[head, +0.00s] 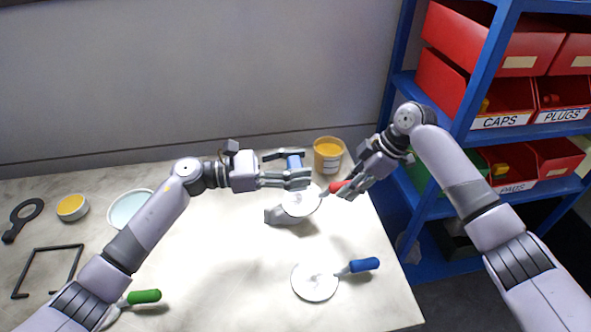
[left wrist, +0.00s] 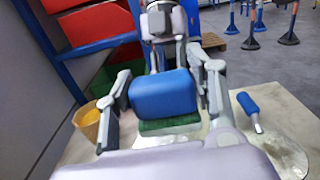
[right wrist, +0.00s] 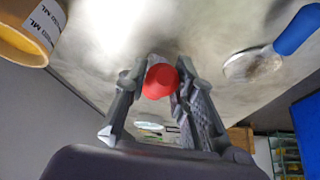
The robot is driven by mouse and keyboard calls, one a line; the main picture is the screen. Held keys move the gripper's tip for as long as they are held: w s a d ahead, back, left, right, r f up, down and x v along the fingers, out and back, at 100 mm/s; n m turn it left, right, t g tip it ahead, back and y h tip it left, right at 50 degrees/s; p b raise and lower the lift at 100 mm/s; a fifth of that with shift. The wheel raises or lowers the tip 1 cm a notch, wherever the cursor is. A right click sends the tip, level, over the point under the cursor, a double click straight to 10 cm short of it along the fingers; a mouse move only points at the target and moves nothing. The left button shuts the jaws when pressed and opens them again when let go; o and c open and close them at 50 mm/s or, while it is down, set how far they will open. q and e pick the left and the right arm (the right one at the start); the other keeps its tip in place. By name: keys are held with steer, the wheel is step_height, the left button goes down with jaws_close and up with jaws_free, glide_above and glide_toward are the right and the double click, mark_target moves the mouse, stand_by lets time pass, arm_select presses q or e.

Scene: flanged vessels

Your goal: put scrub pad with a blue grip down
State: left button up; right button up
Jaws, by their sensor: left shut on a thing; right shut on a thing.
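The scrub pad has a blue block grip (left wrist: 163,95) with a green pad (left wrist: 170,126) under it. My left gripper (left wrist: 163,100) is shut on the grip, one finger on each side. In the head view the blue grip (head: 293,161) shows between the fingers of my left gripper (head: 288,170), near the back of the table. Whether the pad touches anything below is not clear. My right gripper (head: 353,182) is shut on a red handle (head: 340,187); the red end (right wrist: 160,81) also shows in the right wrist view.
A white disc on a grey body (head: 298,203) stands below my grippers. Another pale disc (head: 315,284) and a blue handle (head: 364,265) are in front. A yellow tub (head: 328,154) stands behind. Bare table (head: 215,250) lies left of centre. A blue shelf (head: 447,203) stands right.

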stand_by(0.7)
arm_select(q)
steer(key=shift+w+a+n+t, duration=0.15)
steer(key=shift+w+n+t, duration=0.35)
steer(key=shift+t, duration=0.3)
steer(key=s+a+f+n+t+y, duration=0.25)
steer(key=a+n+t+y, duration=0.45)
steer(key=a+y, duration=0.4)
steer(key=s+a+f+n+t+y, duration=0.1)
steer(key=a+f+n+t+y, duration=0.25)
steer(key=a+n+y, duration=0.65)
steer(key=shift+t+y, duration=0.35)
steer(key=shift+y, duration=0.15)
steer(key=f, duration=0.2)
steer(key=a+f, duration=0.1)
steer(key=f, duration=0.2)
steer(key=shift+s+a+f, duration=0.1)
steer(key=shift+f, duration=2.3)
